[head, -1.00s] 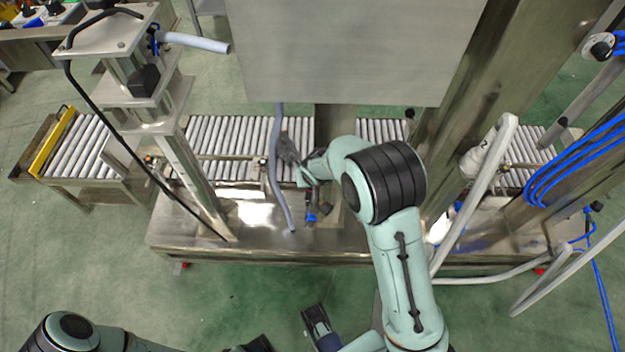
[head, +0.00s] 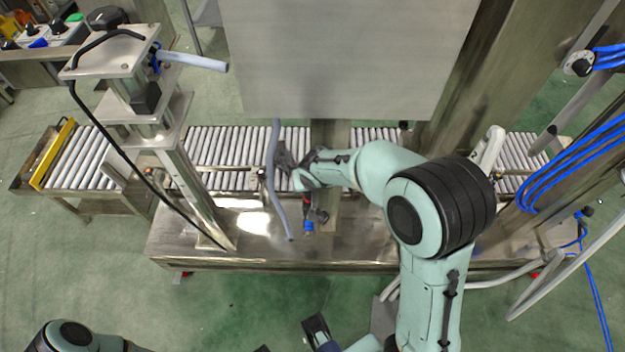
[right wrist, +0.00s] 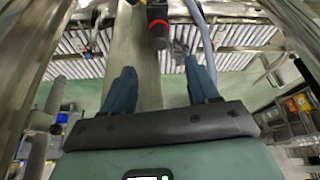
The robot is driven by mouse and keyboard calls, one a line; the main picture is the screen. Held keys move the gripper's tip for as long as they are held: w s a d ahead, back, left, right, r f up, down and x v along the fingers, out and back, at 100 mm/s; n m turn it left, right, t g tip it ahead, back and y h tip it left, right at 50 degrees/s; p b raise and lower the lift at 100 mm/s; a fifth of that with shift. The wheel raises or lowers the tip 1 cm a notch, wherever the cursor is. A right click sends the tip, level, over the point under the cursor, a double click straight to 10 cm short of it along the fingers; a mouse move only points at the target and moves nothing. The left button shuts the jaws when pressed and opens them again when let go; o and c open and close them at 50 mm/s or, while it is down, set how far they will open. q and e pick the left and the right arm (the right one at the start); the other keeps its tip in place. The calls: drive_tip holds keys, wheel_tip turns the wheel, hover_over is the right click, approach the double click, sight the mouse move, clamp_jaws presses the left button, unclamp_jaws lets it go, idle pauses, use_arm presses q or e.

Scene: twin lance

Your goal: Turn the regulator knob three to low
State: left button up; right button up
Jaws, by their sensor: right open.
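A dark knob with a red ring (right wrist: 158,36) shows at the top of the right wrist view, just beyond and between my right fingertips, apart from them. In the head view, a small dark and red fitting with a blue end (head: 308,215) stands below my right wrist; I cannot read a number on it. My right gripper (right wrist: 163,78) is open and empty, its two blue fingers spread. In the head view the right gripper (head: 284,160) is small and partly hidden by its wrist. My left gripper (head: 290,338) shows at the bottom edge, cut off, its fingers apart.
A grey hose (head: 272,170) hangs beside my right gripper. A roller conveyor (head: 215,150) runs behind a steel bench (head: 350,245). A large steel panel (head: 345,60) stands above. A post with plates (head: 165,135) is at left; blue hoses (head: 570,160) are at right.

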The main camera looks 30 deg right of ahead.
use_arm(q)
drive_tip(key=shift+s+r, duration=0.1)
drive_tip(key=shift+r, duration=0.1)
use_arm(e)
drive_tip(key=shift+v, duration=0.9)
drive_tip(key=shift+f, duration=0.1)
drive_tip(key=n+t+h+b, duration=0.7)
drive_tip(key=n+h, duration=0.6)
drive_tip(key=n, duration=1.5)
approach(307, 196)
use_arm(q)
drive_tip(key=w+a+f+t+b, duration=0.1)
drive_tip(key=w+a+f+t, duration=0.1)
drive_tip(key=w+f, duration=0.3)
wheel_tip(307, 196, down, 3)
drive_tip(key=shift+w+f+y+b, duration=0.15)
drive_tip(key=shift+y+b, duration=0.2)
drive_tip(key=shift+y, duration=0.05)
use_arm(e)
drive_tip(key=shift+g, duration=0.7)
drive_tip(key=x, duration=0.6)
drive_tip(key=r+x, duration=0.1)
drive_tip(key=x, duration=0.2)
drive_tip(key=shift+w, duration=0.35)
